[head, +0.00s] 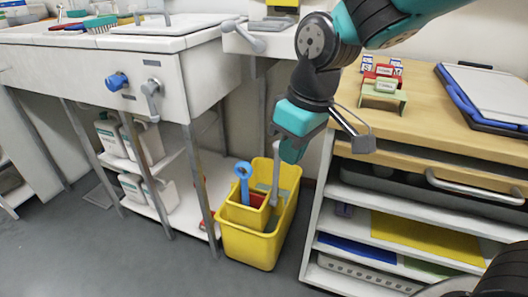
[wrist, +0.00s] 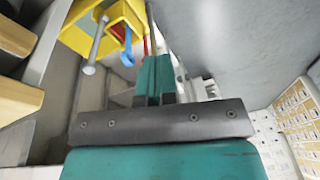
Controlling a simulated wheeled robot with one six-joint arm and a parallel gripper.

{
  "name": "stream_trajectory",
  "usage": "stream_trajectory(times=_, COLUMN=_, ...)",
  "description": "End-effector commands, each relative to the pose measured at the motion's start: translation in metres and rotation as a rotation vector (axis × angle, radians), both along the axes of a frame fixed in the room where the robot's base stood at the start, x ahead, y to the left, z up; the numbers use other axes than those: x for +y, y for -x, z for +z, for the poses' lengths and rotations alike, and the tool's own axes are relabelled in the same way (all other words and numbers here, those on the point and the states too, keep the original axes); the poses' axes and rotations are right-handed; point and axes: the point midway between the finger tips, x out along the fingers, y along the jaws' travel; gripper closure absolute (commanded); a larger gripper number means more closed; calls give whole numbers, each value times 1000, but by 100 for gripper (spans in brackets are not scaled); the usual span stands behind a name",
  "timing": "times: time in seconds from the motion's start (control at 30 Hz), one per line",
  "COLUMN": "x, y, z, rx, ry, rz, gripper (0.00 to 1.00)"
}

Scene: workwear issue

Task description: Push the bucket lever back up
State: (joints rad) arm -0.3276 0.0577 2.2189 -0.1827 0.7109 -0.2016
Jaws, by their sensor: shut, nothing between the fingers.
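The yellow bucket (head: 262,246) stands on the floor between the sink unit and the wooden-topped cabinet. A grey lever (head: 276,178) rises nearly upright from it, and a blue looped handle (head: 243,172) sticks up from its smaller front compartment. My gripper (head: 291,152) points down above the bucket, close to the lever's upper end in the head view; whether they touch is unclear. In the wrist view the bucket (wrist: 84,30), lever (wrist: 97,45) and blue handle (wrist: 128,48) lie beyond my gripper (wrist: 154,70), whose teal fingers are together and empty, apart from the lever.
The cabinet (head: 317,220) with open shelves stands close on the right, with red and green blocks (head: 384,86) and a clipboard (head: 485,95) on top. The sink unit (head: 195,72) with its metal legs is on the left. Floor in front is clear.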

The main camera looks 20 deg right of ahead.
Motion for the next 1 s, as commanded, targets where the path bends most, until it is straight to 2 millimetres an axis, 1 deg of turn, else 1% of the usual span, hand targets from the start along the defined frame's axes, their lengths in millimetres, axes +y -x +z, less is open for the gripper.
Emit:
stream_trajectory(times=0.03, x=3, y=-35, z=-8, rx=-12, ry=53, rz=10, gripper=100)
stream_trajectory(times=0.07, x=3, y=-55, z=-13, rx=-25, ry=86, rz=16, gripper=100)
stream_trajectory(times=0.1, x=4, y=-79, z=-22, rx=-40, ry=129, rz=24, gripper=100)
stream_trajectory(times=0.2, x=7, y=-131, z=-47, rx=-74, ry=231, rz=45, gripper=100)
stream_trajectory(times=0.3, x=9, y=-168, z=-72, rx=-97, ry=319, rz=64, gripper=100)
stream_trajectory(times=0.4, x=10, y=-192, z=-92, rx=-112, ry=386, rz=78, gripper=100)
stream_trajectory(times=0.53, x=11, y=-206, z=-107, rx=-121, ry=434, rz=88, gripper=100)
stream_trajectory(times=0.67, x=10, y=-212, z=-119, rx=-124, ry=448, rz=92, gripper=100)
stream_trajectory(times=0.77, x=6, y=-214, z=-133, rx=-123, ry=448, rz=91, gripper=100)
stream_trajectory(times=1.0, x=-7, y=-225, z=-182, rx=-123, ry=447, rz=90, gripper=100)
